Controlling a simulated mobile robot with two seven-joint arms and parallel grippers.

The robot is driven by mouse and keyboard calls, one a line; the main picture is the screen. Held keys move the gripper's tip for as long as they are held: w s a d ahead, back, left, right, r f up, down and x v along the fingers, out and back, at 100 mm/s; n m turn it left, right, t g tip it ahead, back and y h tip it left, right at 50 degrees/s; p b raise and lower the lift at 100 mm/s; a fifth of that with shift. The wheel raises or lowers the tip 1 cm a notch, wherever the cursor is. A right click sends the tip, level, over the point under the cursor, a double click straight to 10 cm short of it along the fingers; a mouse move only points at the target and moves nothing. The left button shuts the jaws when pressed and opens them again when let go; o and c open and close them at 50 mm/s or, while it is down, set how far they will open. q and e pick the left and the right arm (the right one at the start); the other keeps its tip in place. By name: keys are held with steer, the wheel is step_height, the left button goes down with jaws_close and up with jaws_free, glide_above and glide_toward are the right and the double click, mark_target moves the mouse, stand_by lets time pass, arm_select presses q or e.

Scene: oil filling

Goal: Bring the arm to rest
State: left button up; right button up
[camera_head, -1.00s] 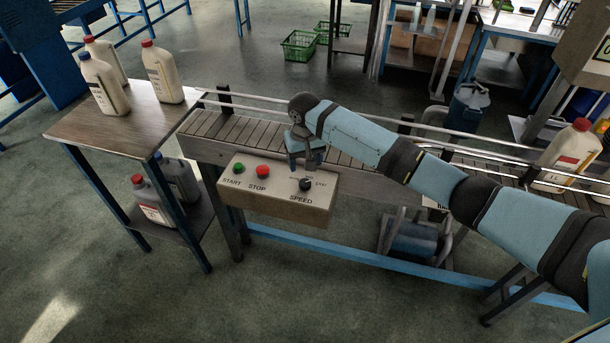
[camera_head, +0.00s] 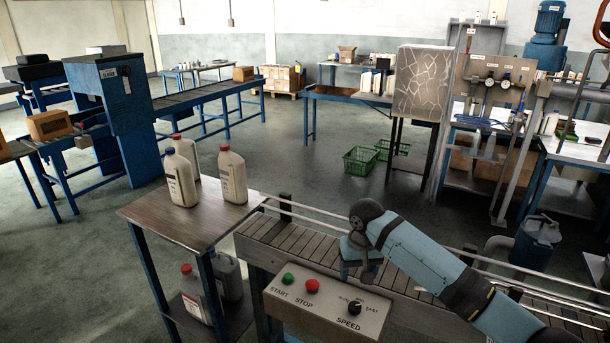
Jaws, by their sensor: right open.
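My right arm comes in from the lower right, over the conveyor (camera_head: 290,236). My right gripper (camera_head: 359,276) points down, open and empty, just above and behind the grey control box (camera_head: 325,312). The box carries a green START button (camera_head: 288,278), a red STOP button (camera_head: 312,286) and a dark SPEED knob (camera_head: 354,308). The fingertips are apart from the knob, as far as I can tell. My left gripper is not in view.
Green crates (camera_head: 360,160) lie on the floor behind. A blue bin (camera_head: 537,242) stands behind the conveyor. Open floor lies left.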

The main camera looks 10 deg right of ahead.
steer(key=s+a+f+n+t+y, duration=0.1)
steer(key=s+a+f+y, duration=0.1)
steer(key=s+a+f, duration=0.3)
steer(key=s+a+f+t+y, duration=0.1)
steer(key=s+f, duration=0.2)
steer(key=f, duration=0.4)
steer(key=s+f+t, duration=0.3)
steer(key=s, duration=0.5)
steer(key=s+d+f+n+t+y+p, duration=0.1)
steer(key=s+f, duration=0.3)
steer(key=s, duration=0.4)
steer(key=shift+s+d+t, duration=0.15)
steer(key=shift+d+t, duration=0.1)
steer(key=shift+t, duration=0.65)
steer(key=s+d+t, duration=0.1)
steer(key=s, duration=0.2)
steer(key=s+d+r+t, duration=0.1)
steer(key=s+d, duration=0.1)
steer(key=s, duration=0.1)
steer(key=s+d+t+h, duration=0.1)
steer(key=s+d, duration=0.1)
steer(key=s, duration=0.2)
steer(key=shift+d+r+n, duration=0.1)
steer(key=shift+r+n, duration=0.05)
steer(key=shift+n, duration=0.25)
steer(key=shift+c, duration=0.2)
